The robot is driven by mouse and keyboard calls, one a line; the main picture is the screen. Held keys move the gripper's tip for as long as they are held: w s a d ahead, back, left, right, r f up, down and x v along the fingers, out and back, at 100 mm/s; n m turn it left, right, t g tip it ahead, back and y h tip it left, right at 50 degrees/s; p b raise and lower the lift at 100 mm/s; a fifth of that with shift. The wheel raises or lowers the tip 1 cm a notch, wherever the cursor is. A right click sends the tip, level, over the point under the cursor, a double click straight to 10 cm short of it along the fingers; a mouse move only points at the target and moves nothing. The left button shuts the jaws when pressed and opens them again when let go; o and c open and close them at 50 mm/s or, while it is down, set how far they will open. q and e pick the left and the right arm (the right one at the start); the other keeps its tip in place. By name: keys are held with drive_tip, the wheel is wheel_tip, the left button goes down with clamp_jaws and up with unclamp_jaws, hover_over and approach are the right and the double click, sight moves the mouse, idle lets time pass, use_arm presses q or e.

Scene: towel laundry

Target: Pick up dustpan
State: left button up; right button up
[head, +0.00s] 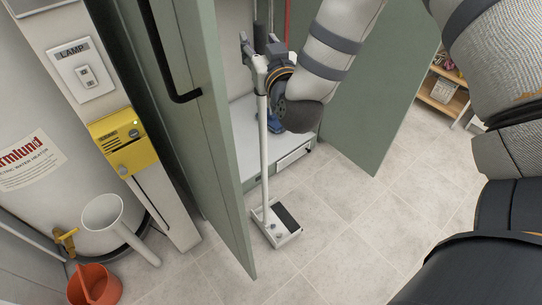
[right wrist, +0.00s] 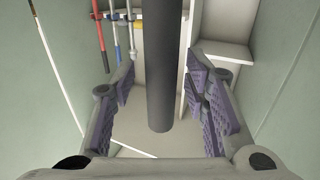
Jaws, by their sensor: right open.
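The dustpan (head: 264,150) has a long thin white pole, a dark grip at its top and a white pan with a black patch at the floor. It stands upright just in front of the open cabinet. My right gripper (head: 259,58) is near the top of the pole, its arm coming in from the upper right. In the right wrist view its fingers (right wrist: 163,100) are open on both sides of a dark round bar (right wrist: 161,65), which looks like the dustpan's grip. I cannot tell whether the fingers touch it. My left gripper is not in view.
A green cabinet door (head: 228,150) stands open left of the dustpan, another green panel (head: 375,100) right. Several coloured handles (right wrist: 118,22) hang inside the cabinet. A red bucket (head: 95,287) and water heater (head: 35,130) are at left. Tiled floor (head: 345,235) is clear in front.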

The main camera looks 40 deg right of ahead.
drive_tip(key=shift+w+r, duration=0.1)
clamp_jaws()
